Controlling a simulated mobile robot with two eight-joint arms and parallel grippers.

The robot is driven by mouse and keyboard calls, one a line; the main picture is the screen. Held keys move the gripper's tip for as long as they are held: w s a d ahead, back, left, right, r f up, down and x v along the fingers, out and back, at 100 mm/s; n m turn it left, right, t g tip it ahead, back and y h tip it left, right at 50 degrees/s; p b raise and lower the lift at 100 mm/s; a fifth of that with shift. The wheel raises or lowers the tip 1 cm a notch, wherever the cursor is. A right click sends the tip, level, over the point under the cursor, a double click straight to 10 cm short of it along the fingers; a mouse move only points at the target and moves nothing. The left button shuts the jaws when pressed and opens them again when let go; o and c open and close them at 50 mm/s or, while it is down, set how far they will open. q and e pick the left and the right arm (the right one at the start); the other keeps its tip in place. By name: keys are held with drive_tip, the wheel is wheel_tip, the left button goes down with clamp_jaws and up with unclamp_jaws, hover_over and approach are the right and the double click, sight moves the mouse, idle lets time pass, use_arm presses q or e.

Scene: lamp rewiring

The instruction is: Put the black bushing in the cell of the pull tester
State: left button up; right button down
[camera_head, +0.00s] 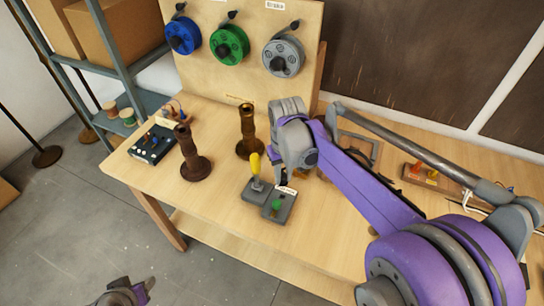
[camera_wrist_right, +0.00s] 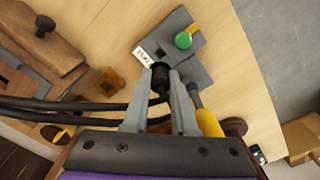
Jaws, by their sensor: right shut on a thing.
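The pull tester (camera_head: 256,195) is a dark grey two-part device on the bench with a yellow-handled lever, a green button and a white label. I cannot tell whether the bushing touches the cell. My left gripper (camera_head: 125,293) is low at the bottom edge, partly cut off; its jaws are unclear.
Two brown lamp columns (camera_head: 190,155) (camera_head: 247,135) stand left of the arm. A black control box (camera_head: 152,145) is at the bench's left. A pegboard with blue, green and grey spools (camera_head: 229,45) rises behind. The bench front left is clear.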

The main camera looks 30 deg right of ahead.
sight(283, 183)
drive_tip(key=shift+s+f, duration=0.25)
drive_tip(key=shift+f, duration=0.15)
drive_tip(key=shift+f+b, duration=0.25)
drive_tip(key=shift+b, duration=0.1)
use_arm(q)
drive_tip(key=shift+s+f+b, duration=0.4)
drive_tip(key=shift+f, duration=0.35)
drive_tip(key=shift+s+f+b, duration=0.4)
drive_tip(key=shift+s+f, duration=0.05)
drive_tip(key=shift+f, duration=0.35)
drive_tip(key=shift+s+f+b, duration=0.4)
drive_tip(key=shift+f, duration=0.35)
use_arm(e)
drive_tip(key=shift+f, duration=2.45)
drive_tip(key=shift+w, duration=0.1)
use_arm(q)
drive_tip(key=shift+s+f+g+b, duration=0.15)
drive_tip(key=shift+f+g+b, duration=0.15)
drive_tip(key=shift+f+b, duration=0.15)
use_arm(e)
drive_tip(key=shift+f, duration=0.6)
drive_tip(key=c, duration=0.6)
unclamp_jaws()
drive_tip(key=shift+c, duration=0.2)
